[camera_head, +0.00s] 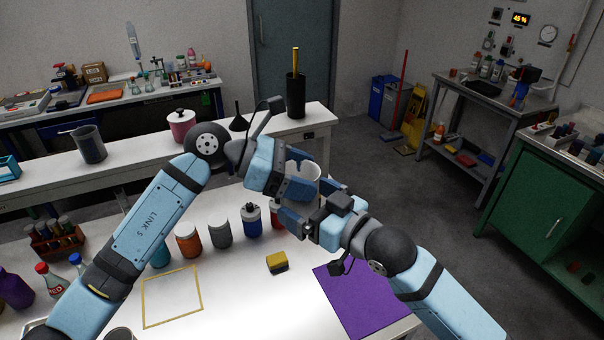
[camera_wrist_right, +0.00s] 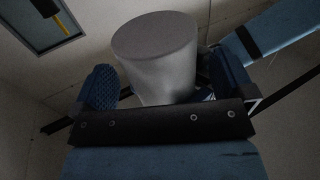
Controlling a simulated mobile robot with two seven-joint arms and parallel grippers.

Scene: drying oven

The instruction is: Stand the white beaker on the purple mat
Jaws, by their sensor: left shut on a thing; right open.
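The white beaker (camera_head: 311,170) is held up in the air above the table, partly hidden by both grippers. My left gripper (camera_head: 297,174) is shut on it from the left. My right gripper (camera_head: 308,203) is open close to the beaker, at its lower right. In the right wrist view the beaker (camera_wrist_right: 157,62) shows as a grey-white cylinder between the spread fingers of the right gripper (camera_wrist_right: 165,82); contact with them cannot be told. The purple mat (camera_head: 362,307) lies flat on the table's right front part, below and right of the beaker, with nothing standing on it.
A yellow sponge-like block (camera_head: 277,262) lies left of the mat. Several lidded jars, including an orange one (camera_head: 188,240) and a grey one (camera_head: 220,234), stand behind it. A yellow square outline (camera_head: 172,296) marks the table at left. My right forearm passes over the mat's right edge.

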